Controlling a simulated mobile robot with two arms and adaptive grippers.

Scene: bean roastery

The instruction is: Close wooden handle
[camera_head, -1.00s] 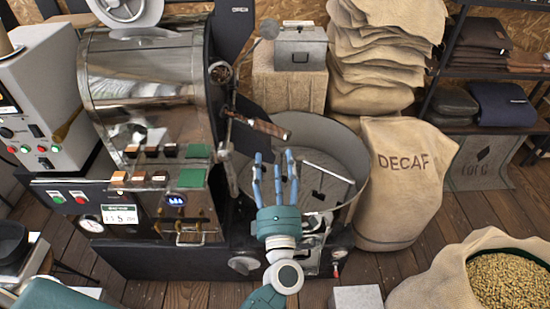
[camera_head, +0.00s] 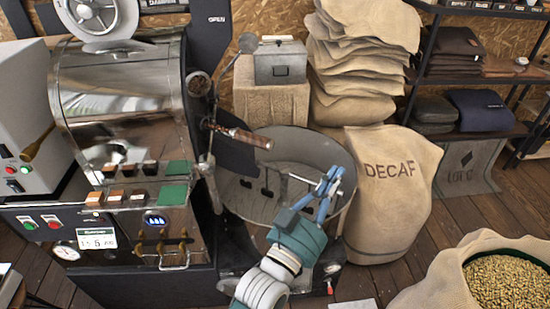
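The wooden handle (camera_head: 238,134) is a brown grip on a metal lever at the front of the roaster (camera_head: 125,100). It points right and slightly down, above the round cooling pan (camera_head: 345,160). My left gripper (camera_head: 334,175) is over the right side of the pan, below and to the right of the handle and apart from it. Its blue fingers point up and right, and their tips look close together. The view does not show clearly how far they are open. I see nothing held. My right gripper is not in view.
A grey metal box (camera_head: 281,62) stands on a block behind the pan. The DECAF sack (camera_head: 392,190) stands just right of the pan. An open sack of beans (camera_head: 440,275) is at lower right. Wooden floor (camera_head: 490,210) shows between the sacks and shelf.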

